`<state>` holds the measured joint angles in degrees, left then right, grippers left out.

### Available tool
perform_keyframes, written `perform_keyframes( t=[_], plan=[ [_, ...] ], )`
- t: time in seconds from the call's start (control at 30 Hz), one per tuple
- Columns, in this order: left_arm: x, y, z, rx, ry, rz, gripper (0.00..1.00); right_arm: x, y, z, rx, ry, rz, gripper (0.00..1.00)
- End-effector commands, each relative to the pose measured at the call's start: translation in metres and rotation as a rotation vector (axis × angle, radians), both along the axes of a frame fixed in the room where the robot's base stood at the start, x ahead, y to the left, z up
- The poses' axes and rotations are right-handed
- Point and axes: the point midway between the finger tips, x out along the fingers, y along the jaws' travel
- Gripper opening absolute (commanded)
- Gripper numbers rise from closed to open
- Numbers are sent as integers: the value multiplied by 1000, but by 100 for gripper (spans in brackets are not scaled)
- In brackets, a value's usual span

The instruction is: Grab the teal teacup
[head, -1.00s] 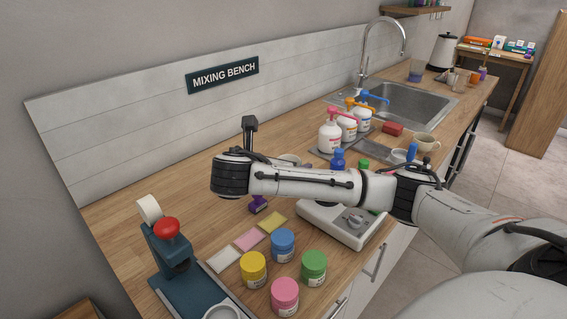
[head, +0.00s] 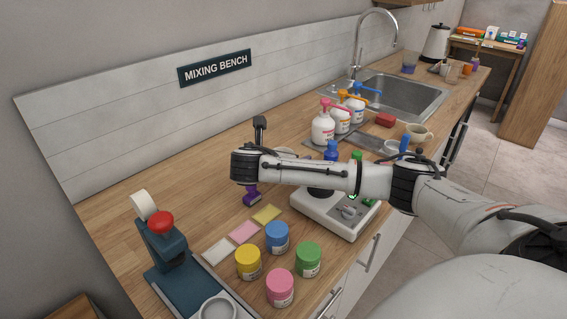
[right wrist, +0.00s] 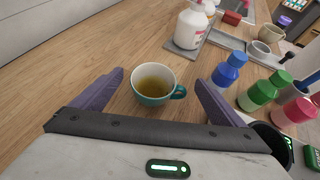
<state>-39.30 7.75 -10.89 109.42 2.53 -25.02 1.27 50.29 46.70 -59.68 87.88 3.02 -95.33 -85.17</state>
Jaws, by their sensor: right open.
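The teal teacup (right wrist: 152,88) stands upright on the wooden counter in the right wrist view. It is teal outside and white inside, holds yellowish-green liquid, and its handle points right. My right gripper (right wrist: 159,78) is open, with one purple-grey finger on each side of the cup. The cup lies between the fingers near their tips, apparently touching neither. In the head view my right arm crosses the counter and hides most of the cup's area and the fingers. My left gripper is not in view.
Right of the cup stand a blue bottle (right wrist: 229,70), a green bottle (right wrist: 259,94) and a pink one (right wrist: 293,113). A white pump bottle (right wrist: 190,27) stands behind. A white scale (head: 337,215) and coloured jars (head: 277,237) are nearer. Counter left of the cup is clear.

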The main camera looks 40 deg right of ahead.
Motion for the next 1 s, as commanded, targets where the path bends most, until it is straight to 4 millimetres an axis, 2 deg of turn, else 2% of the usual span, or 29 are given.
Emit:
perform_keyframes(
  t=[0.03,0.07,0.47,0.8,1.0],
  plan=[
    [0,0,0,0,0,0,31,0,0,0,0,0,0,90],
    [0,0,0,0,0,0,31,0,0,0,0,0,0,85],
    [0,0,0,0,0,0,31,0,1,-1,2,3,1,17],
    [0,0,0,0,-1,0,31,-1,2,-2,4,6,2,17],
    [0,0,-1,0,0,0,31,0,1,7,3,3,0,17]
  ],
)
